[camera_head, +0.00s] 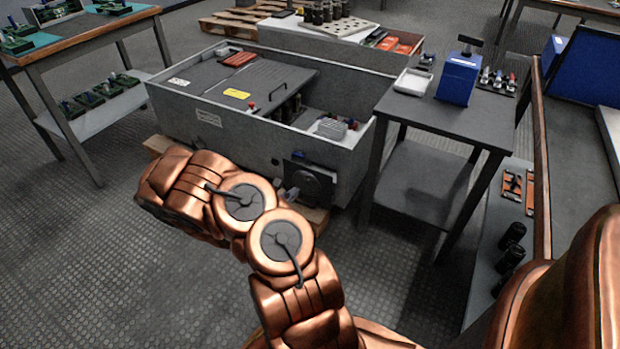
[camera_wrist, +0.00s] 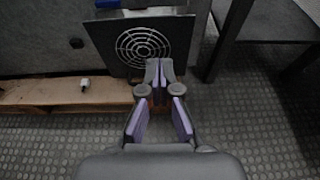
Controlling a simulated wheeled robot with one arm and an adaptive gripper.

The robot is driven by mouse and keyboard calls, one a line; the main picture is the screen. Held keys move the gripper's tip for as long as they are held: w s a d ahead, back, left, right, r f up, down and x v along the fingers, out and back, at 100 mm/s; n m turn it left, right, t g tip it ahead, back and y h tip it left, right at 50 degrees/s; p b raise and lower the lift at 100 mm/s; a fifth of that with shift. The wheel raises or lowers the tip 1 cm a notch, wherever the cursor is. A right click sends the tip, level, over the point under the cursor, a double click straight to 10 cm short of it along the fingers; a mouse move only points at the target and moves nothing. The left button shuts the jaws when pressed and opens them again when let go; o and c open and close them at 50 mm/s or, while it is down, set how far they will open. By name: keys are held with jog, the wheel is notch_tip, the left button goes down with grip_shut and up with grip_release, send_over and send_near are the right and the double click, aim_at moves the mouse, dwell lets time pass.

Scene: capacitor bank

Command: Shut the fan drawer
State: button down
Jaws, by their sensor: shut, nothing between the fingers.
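The fan drawer (camera_head: 309,182) is a dark square panel with a round fan grille, low on the front of the grey capacitor bank cabinet (camera_head: 215,128). In the wrist view the drawer front (camera_wrist: 116,48) fills the upper middle, and its top edge appears to stand out from the cabinet wall. How far it is out I cannot tell. My gripper (camera_wrist: 159,66) is shut and empty, its fingertips in front of the lower right of the grille. Whether they touch the panel is unclear. In the head view my arm hides most of the gripper.
The cabinet rests on a wooden pallet (camera_wrist: 45,93). A dark side table (camera_head: 440,115) with a blue box (camera_head: 458,78) stands close on the right, its leg near the drawer. A workbench (camera_head: 75,45) stands at the left. The floor in front is clear.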

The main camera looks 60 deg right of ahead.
jog(key=b, duration=0.5)
send_near(317, 172)
jog(key=x, duration=0.2)
jog(key=f+x, duration=0.1)
jog(key=x, duration=0.2)
jog(key=shift+w+d, duration=0.1)
jog(key=shift+d, duration=0.05)
jog(key=shift+d+r, duration=0.1)
jog(key=shift+d, duration=0.65)
